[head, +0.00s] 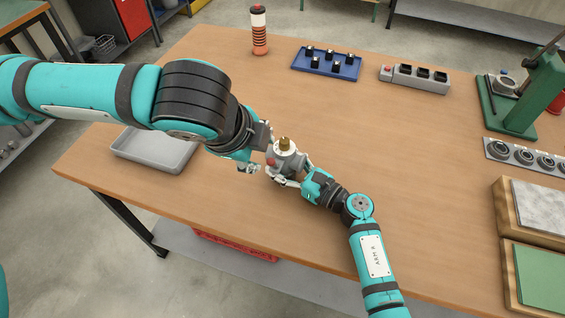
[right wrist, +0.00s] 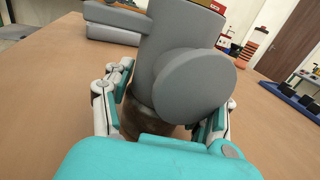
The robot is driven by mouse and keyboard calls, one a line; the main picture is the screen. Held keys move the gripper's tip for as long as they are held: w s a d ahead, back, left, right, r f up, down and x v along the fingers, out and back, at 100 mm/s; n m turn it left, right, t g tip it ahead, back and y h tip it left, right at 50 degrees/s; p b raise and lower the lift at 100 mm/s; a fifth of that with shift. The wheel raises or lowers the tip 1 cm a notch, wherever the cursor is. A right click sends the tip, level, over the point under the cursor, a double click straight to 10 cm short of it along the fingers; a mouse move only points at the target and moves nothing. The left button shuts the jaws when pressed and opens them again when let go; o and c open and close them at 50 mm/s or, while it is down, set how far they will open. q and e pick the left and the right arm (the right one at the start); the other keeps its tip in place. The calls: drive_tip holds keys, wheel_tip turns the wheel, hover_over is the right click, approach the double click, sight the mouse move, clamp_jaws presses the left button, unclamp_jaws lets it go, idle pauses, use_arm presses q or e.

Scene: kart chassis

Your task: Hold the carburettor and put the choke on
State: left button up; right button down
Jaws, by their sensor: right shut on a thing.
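The grey carburettor (head: 287,160) stands upright near the table's left front, with a brass piece (head: 285,143) on top. A small red part (head: 271,162) shows on its left side; I cannot tell whether this is the choke lever. My right gripper (head: 293,179) is shut on the carburettor's lower part. In the right wrist view the carburettor body (right wrist: 180,70) sits between the two fingers, with a round grey face towards the camera. My left gripper (head: 260,152) is just left of the carburettor, its fingers spread; contact with the red part is unclear.
A grey tray (head: 154,160) lies at the table's left edge. At the back are an orange-banded bottle (head: 259,38), a blue tray (head: 326,67) of black parts and a grey switch box (head: 414,81). A green press (head: 515,100) stands right. The table's middle is clear.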

use_arm(q)
drive_tip(key=shift+d+f, duration=0.1)
drive_tip(key=shift+d, duration=0.05)
drive_tip(key=shift+c, duration=1)
drive_tip(key=d+f+h, duration=0.1)
drive_tip(key=d, duration=0.1)
drive_tip(key=d+f+n+g+h, duration=0.1)
drive_tip(key=d, duration=0.1)
drive_tip(key=s+d+f+g+h, duration=0.1)
drive_tip(key=d, duration=0.1)
drive_tip(key=shift+n+h, duration=0.3)
drive_tip(key=shift+n, duration=0.1)
clamp_jaws()
drive_tip(key=w+d+f+n+t+h, duration=0.1)
drive_tip(key=d+f+n+h, duration=0.1)
drive_tip(key=d+n+h, duration=0.8)
drive_tip(key=s+a+f+n+t+y, duration=0.2)
drive_tip(key=a+f+n+t+y, duration=0.1)
drive_tip(key=a+n+t, duration=0.3)
drive_tip(key=s+a+f+n+t+y, duration=0.3)
drive_tip(key=a+f+n+t, duration=0.2)
drive_tip(key=a+n, duration=0.4)
drive_tip(key=s+a+f+n+t+y, duration=0.2)
drive_tip(key=a+f+n+t+y, duration=0.1)
drive_tip(key=a+n+t, duration=0.4)
drive_tip(key=shift+s+a+f+n, duration=0.15)
drive_tip(key=shift+a+f+n, duration=0.65)
drive_tip(key=shift+n, duration=0.6)
